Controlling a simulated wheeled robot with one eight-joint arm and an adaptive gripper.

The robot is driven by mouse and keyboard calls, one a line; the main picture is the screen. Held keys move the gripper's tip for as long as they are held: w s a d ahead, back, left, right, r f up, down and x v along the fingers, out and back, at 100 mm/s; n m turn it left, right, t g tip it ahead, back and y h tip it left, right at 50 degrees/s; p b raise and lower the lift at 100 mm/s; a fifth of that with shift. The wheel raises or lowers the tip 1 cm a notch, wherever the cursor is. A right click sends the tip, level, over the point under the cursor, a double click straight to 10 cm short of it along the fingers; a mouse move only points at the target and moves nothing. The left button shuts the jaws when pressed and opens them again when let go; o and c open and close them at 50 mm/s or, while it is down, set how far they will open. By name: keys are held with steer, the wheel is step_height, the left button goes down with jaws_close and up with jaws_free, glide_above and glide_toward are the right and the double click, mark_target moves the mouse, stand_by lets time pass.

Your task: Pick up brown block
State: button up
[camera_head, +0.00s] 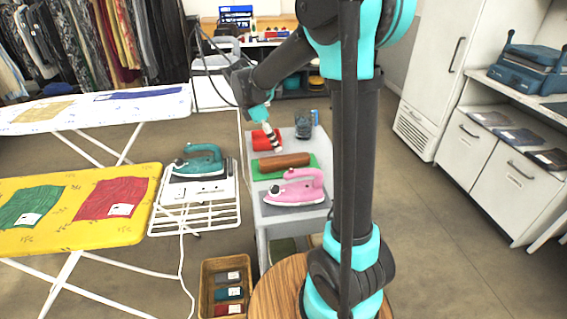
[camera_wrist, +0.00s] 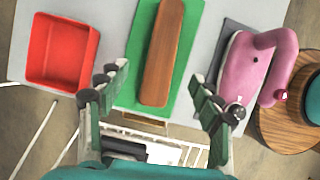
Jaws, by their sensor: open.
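The brown block (camera_wrist: 163,52) is a long wooden bar with rounded ends. It lies on a green mat (camera_wrist: 185,84) on the grey table, and in the head view the block (camera_head: 285,162) sits between a red tray and a pink iron. My gripper (camera_wrist: 160,85) is open in the wrist view, one finger on each side of the block's near end, apart from it. In the head view my arm reaches over the far part of the table, and the gripper's fingers are hard to make out there.
The red tray (camera_wrist: 62,52) stands left of the block in the wrist view, the pink iron (camera_wrist: 250,70) right of it. A dark cup-like object (camera_head: 303,128) stands at the table's far side. A teal iron (camera_head: 198,160) rests on a white rack. A round wooden stool (camera_wrist: 285,122) is close by.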

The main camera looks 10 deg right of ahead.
mark_target(285, 158)
steer(key=x, duration=0.4)
steer(key=shift+f, duration=0.2)
steer(key=shift+d+x, duration=0.15)
steer(key=shift+x, duration=1.2)
steer(key=shift+d+x, duration=0.1)
steer(key=shift+x, duration=1.3)
steer(key=shift+s+r, duration=0.1)
steer(key=shift+s, duration=0.05)
jaws_close()
steer(key=shift+r, duration=0.15)
